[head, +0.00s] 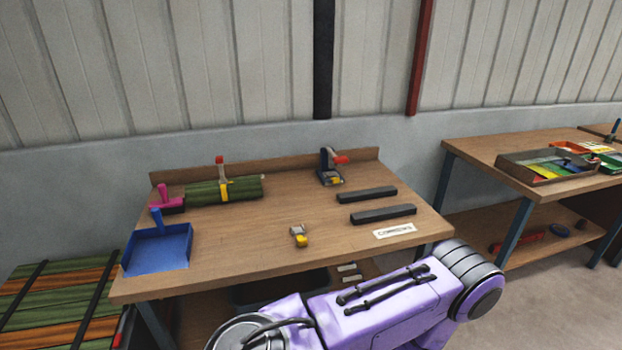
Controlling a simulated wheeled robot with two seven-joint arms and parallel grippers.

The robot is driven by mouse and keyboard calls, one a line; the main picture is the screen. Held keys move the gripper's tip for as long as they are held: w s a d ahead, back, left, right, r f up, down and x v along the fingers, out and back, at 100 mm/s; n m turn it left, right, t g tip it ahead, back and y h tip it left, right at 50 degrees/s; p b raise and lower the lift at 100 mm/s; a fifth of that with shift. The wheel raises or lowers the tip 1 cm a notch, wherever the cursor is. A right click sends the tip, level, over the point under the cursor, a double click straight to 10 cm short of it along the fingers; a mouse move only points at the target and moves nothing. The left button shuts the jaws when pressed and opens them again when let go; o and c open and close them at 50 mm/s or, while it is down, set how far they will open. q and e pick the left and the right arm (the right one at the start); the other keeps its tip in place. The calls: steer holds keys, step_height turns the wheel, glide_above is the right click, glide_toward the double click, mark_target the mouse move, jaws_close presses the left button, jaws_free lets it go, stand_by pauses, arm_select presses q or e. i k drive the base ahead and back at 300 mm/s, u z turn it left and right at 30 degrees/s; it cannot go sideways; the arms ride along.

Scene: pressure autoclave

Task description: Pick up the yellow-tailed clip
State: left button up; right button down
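A small clip (299,236) with a grey body and a yellow end lies on the wooden workbench (240,255), near the middle of its front half. Its yellow end points toward the front edge. Nothing touches it. A purple link of one of my arms crosses the bottom of the head view, in front of the bench's front edge. Neither of my grippers shows in the view.
A blue dustpan (157,248) lies at the bench's left. Behind are a clamped green bundle (205,193) and a small grey device (328,168) with a red handle. Two dark bars (383,214) and a label (394,231) lie right. Bench around the clip is clear.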

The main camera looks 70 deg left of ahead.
mark_target(332, 175)
steer(key=u, duration=1.45)
